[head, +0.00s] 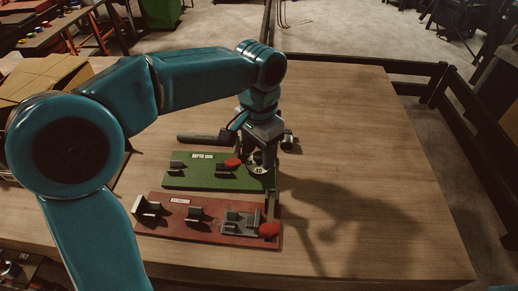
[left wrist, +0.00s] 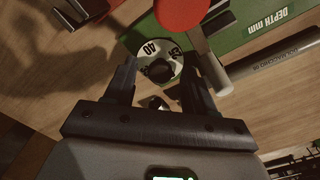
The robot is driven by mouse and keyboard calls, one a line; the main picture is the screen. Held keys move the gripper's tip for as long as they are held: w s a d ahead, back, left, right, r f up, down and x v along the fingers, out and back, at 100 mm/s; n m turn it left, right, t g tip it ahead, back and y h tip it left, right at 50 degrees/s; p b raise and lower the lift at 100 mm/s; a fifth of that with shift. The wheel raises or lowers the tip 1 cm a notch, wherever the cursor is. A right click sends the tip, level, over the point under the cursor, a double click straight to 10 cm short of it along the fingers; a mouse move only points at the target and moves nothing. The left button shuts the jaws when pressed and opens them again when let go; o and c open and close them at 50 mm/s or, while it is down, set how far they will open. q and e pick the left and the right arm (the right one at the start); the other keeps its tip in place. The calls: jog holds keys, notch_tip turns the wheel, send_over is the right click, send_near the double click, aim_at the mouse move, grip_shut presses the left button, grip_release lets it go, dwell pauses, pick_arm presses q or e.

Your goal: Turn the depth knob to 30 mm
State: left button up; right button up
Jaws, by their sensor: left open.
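The depth knob is a dark knob (left wrist: 158,70) in the middle of a white numbered dial (left wrist: 145,48). The dial also shows in the head view (head: 259,170) at the right end of the green board (head: 205,178), labelled "DEPTH mm". My left gripper (left wrist: 160,82) is open above the dial, with one finger on each side of the knob. It points down in the head view (head: 264,152). I cannot tell if the fingers touch the knob. My right gripper is not in view.
A red ball handle (head: 233,163) is close beside the dial. A red board (head: 180,222) with metal brackets and a red knob (head: 269,230) lies in front. A dark bar (head: 200,138) lies behind the green board. Cardboard boxes (head: 40,75) stand at left. The table's right side is clear.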

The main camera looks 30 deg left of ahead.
pick_arm(q)
jog(key=shift+w, duration=0.1)
grip_shut()
jog(key=shift+n, duration=0.3)
jog(key=n+p, duration=0.1)
jog(key=n, duration=0.2)
jog(key=shift+n, duration=0.4)
jog(key=n, duration=0.4)
jog(key=shift+n, duration=0.3)
jog(key=n, duration=0.4)
jog(key=shift+n, duration=2.5)
